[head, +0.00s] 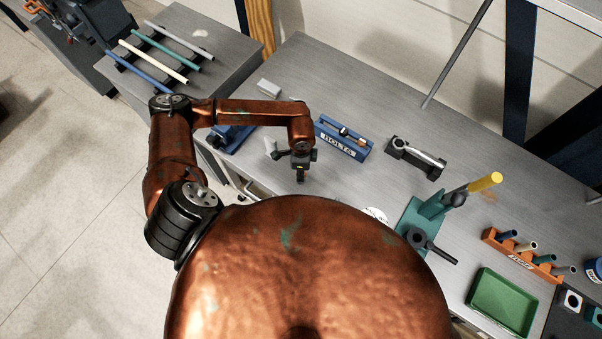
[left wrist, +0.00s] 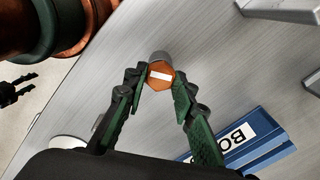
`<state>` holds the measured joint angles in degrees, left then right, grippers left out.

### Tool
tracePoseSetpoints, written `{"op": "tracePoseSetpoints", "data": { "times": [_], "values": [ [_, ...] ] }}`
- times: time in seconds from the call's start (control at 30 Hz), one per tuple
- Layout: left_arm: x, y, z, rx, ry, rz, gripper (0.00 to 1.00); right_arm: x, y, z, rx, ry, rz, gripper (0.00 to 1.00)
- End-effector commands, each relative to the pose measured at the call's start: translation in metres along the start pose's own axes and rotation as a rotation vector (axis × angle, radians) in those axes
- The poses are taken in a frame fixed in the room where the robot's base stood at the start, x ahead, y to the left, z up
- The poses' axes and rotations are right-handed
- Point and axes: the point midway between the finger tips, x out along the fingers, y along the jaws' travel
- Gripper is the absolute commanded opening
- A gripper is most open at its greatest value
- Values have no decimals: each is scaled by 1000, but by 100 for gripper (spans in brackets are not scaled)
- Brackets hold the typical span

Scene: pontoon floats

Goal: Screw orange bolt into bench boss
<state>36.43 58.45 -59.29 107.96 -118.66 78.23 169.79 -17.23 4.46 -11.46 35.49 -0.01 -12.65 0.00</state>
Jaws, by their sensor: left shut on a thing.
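My left gripper (head: 300,178) is low over the front part of the grey bench (head: 375,100), left of the blue bolt holder. In the left wrist view its green-padded fingers (left wrist: 160,88) are closed around the orange hexagonal head of the bolt (left wrist: 160,75), which has a white stripe. A grey cylinder (left wrist: 160,57) shows just beyond the head; I cannot tell whether it is the bolt's shank or the boss. No boss can be made out clearly. A small black gripper (left wrist: 32,81), seemingly my right one, shows at the left wrist view's edge with its fingers apart.
The blue holder marked BOLTS (head: 341,152) stands right of the left gripper.

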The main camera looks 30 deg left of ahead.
Motion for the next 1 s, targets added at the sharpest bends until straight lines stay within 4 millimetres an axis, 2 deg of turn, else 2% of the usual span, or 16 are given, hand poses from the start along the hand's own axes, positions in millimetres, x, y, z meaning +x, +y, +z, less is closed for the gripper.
{"op": "tracePoseSetpoints", "data": {
  "times": [0.13, 0.27, 0.8, 1.0],
  "values": [
    [0, 0, 0, 0, 0, -1, 3, 0, 1, 0, -1, 0, 1, 45],
    [1, -1, 0, 41, 0, -1, 3, 3, 2, 1, -1, 0, 3, 45],
    [4, -1, 0, 825, -1, -3, 3, 46, 2, 6, -2, -3, 3, 45],
    [2, -1, 0, 1028, -1, -1, 3, 56, 2, 8, -2, -3, 3, 45]
  ]
}}
